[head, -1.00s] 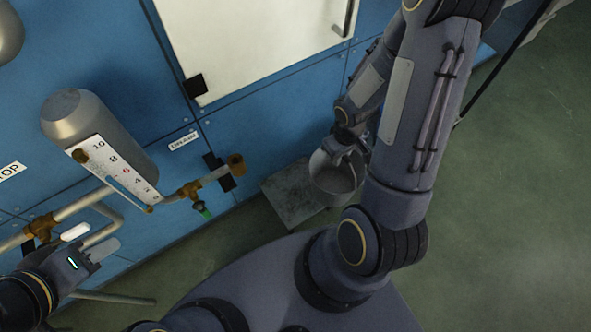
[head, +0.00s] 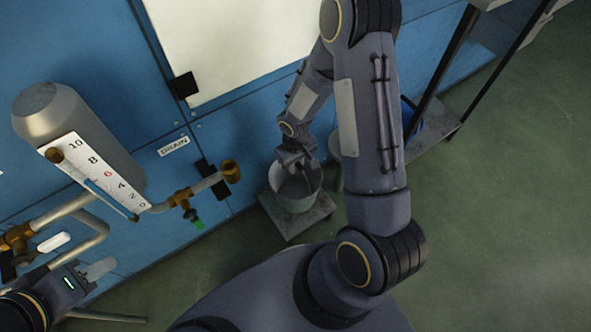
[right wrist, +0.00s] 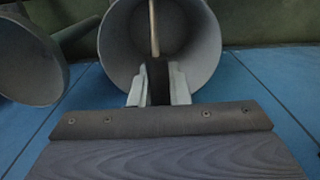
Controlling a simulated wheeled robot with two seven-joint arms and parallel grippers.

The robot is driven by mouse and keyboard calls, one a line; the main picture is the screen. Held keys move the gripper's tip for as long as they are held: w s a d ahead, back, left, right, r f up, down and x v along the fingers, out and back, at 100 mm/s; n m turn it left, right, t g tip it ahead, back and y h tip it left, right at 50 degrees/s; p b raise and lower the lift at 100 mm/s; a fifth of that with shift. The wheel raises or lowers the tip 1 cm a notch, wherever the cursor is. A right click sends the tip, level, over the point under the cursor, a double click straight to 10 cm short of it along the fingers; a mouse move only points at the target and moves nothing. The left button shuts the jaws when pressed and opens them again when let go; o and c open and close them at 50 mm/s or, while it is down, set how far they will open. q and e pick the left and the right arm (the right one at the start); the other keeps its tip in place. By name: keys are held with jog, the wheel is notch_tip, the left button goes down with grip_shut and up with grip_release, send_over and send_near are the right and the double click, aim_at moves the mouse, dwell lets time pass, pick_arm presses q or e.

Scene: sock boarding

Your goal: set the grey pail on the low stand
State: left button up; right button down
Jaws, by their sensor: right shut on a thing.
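The grey pail (head: 299,195) appears over the low stand (head: 290,226) in the head view, its open mouth up. I cannot tell whether its base touches the stand's top. My right gripper (head: 296,166) is at the pail's mouth, shut on its handle. In the right wrist view the fingers (right wrist: 158,88) close at the handle, a thin rod (right wrist: 154,28), in front of the pail's open mouth (right wrist: 188,40). My left gripper (head: 98,268) is near the pipes at lower left, away from the pail; its finger gap is not clear.
A wall-mounted tank with a gauge (head: 93,175) and a brass drain outlet (head: 231,171) stand left of the pail. Another grey round vessel (head: 335,147) is partly hidden behind my right arm; a grey vessel (right wrist: 28,62) shows at left in the wrist view. Open floor lies right.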

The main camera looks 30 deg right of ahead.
jog(key=shift+f+b, duration=0.65)
jog(key=shift+f, duration=1)
jog(key=c, duration=1.4)
grip_release()
